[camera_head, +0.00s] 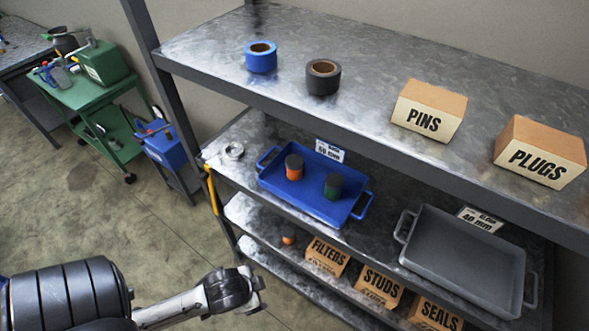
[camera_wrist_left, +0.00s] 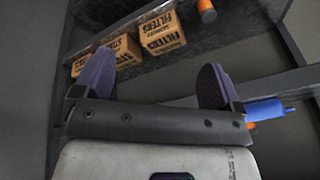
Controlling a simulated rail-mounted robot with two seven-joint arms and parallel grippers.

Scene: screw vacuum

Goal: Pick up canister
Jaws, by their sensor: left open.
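Two canisters stand upright in the blue tray (camera_head: 333,213) on the middle shelf: an orange one with a dark top (camera_head: 294,167) and a green one with a dark top (camera_head: 333,186). A smaller-looking orange canister (camera_head: 288,240) is on the shelf below, partly hidden. An orange canister (camera_wrist_left: 207,10) also shows at the top of the left wrist view, beside the FILTERS box. My left gripper (camera_head: 262,290) is in front of and below the shelves, apart from the canisters. Its purple fingers (camera_wrist_left: 157,62) are spread wide with nothing between them. My right gripper is not in view.
FILTERS (camera_head: 326,256), STUDS (camera_head: 379,286) and SEALS (camera_head: 436,314) boxes line the lower shelf. A grey tray (camera_head: 465,262) is right of the blue one. Tape rolls and PINS (camera_head: 428,110) and PLUGS (camera_head: 540,152) boxes sit on top.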

